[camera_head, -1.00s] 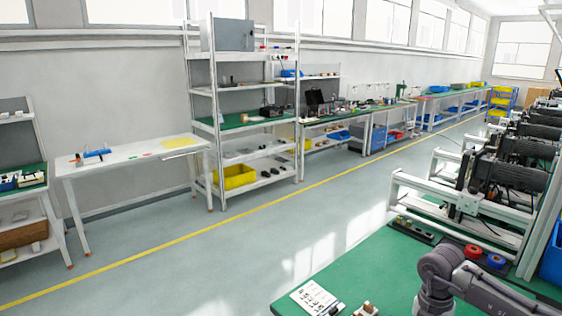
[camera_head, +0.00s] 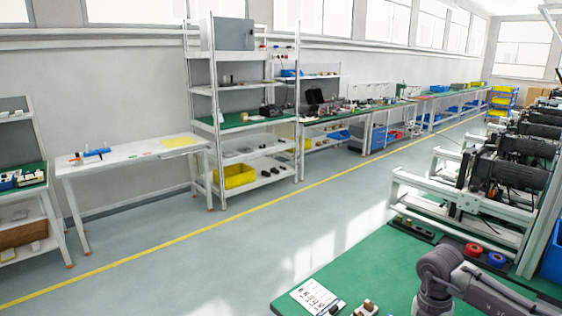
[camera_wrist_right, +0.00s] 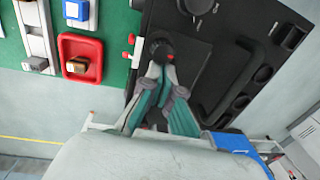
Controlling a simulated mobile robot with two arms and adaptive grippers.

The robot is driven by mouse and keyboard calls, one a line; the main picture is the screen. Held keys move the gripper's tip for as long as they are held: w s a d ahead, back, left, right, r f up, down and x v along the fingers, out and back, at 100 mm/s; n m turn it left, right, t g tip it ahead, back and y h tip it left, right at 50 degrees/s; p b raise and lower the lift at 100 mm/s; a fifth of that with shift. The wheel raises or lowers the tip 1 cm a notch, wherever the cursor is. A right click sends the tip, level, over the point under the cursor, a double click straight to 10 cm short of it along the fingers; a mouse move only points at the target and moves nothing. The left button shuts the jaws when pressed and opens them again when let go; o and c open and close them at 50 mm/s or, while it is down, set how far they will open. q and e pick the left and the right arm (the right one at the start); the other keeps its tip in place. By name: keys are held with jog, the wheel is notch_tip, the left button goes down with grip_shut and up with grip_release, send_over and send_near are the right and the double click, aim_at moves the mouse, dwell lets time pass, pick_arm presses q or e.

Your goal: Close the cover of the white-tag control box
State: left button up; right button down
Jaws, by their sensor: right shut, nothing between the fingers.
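In the right wrist view, my right gripper (camera_wrist_right: 163,58) is shut and empty, its teal fingers meeting at the tips. The tips are in front of a black panel (camera_wrist_right: 220,62) with round knobs and a curved handle; I cannot tell whether they touch it. I cannot make out a white tag or a cover on this panel, so I cannot say whether it is the control box. In the head view, my right arm enters at the lower right, with its gripper out of the frame. My left gripper is not in view.
Left of the panel, the wrist view shows a green surface with a red tray (camera_wrist_right: 97,76) and a blue part (camera_wrist_right: 76,10). In the head view, a green table (camera_head: 375,262) holds a printed sheet (camera_head: 313,297) and red and blue rolls. The aisle floor beyond is clear.

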jog(key=shift+f, duration=0.35)
jog(key=shift+r, duration=0.1)
jog(key=r+p, duration=0.1)
jog(key=r, duration=0.1)
jog(key=r+p, duration=0.1)
jog(key=r, duration=0.1)
jog(key=r+p, duration=0.2)
jog(key=shift+s+d, duration=0.3)
jog(key=shift+f, duration=0.1)
